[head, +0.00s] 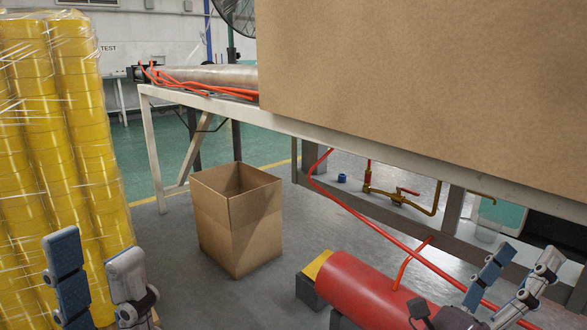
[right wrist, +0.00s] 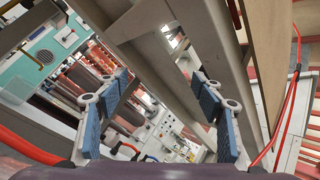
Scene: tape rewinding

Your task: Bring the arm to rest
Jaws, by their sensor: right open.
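My left gripper (head: 95,248) is at the lower left of the head view, its two fingers apart with nothing between them. It is in front of the wrapped stacks of yellow rolls. My right gripper (head: 530,257) is at the lower right of the head view, below the edge of the metal table. Its fingers are apart and empty. In the right wrist view, the right gripper (right wrist: 160,78) shows both blue finger pads spread wide, with the grey metal frame beyond them.
A large cardboard box (head: 420,70) stands on the metal table (head: 205,101). An open carton (head: 238,225) is on the floor between my grippers. A red cylinder (head: 370,290) lies near my right gripper, with a red hose (head: 375,228) above it. Yellow rolls (head: 85,130) stand at left.

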